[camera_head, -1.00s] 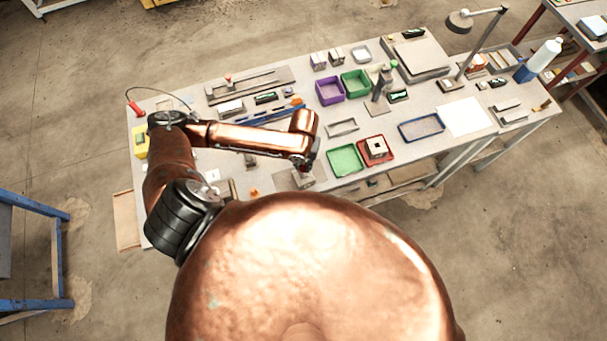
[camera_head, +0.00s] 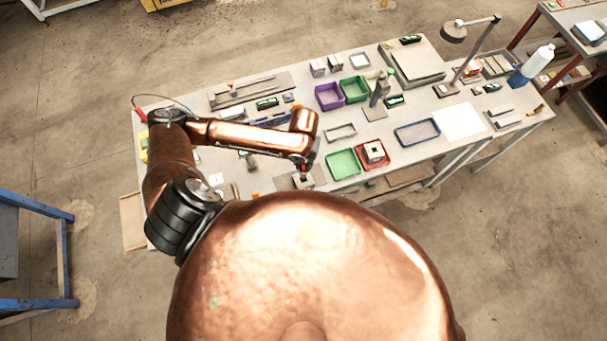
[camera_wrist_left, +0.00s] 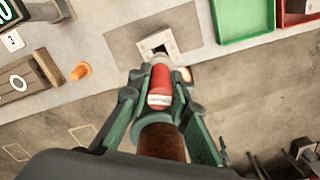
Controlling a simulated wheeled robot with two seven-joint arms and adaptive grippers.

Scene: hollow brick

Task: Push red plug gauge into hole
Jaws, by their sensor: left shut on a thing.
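The red plug gauge (camera_wrist_left: 160,84) with a white label band is held in my left gripper (camera_wrist_left: 160,92), seen in the left wrist view. The fingers are shut on both its sides. The pale block with a dark square hole (camera_wrist_left: 157,44) sits on a grey plate just beyond the gauge's tip. The gauge appears apart from the hole, but the gap's height is hard to judge. In the head view, the block (camera_head: 303,181) lies at the bench's near edge, with the red gauge (camera_head: 304,168) just above it under my left wrist. My right gripper is not in view.
An orange peg (camera_wrist_left: 80,71) stands left of the plate. A green tray (camera_head: 343,164) and a red tray (camera_head: 384,158) holding a similar holed block (camera_head: 374,150) are to the right. The bench's near edge drops to open floor close by.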

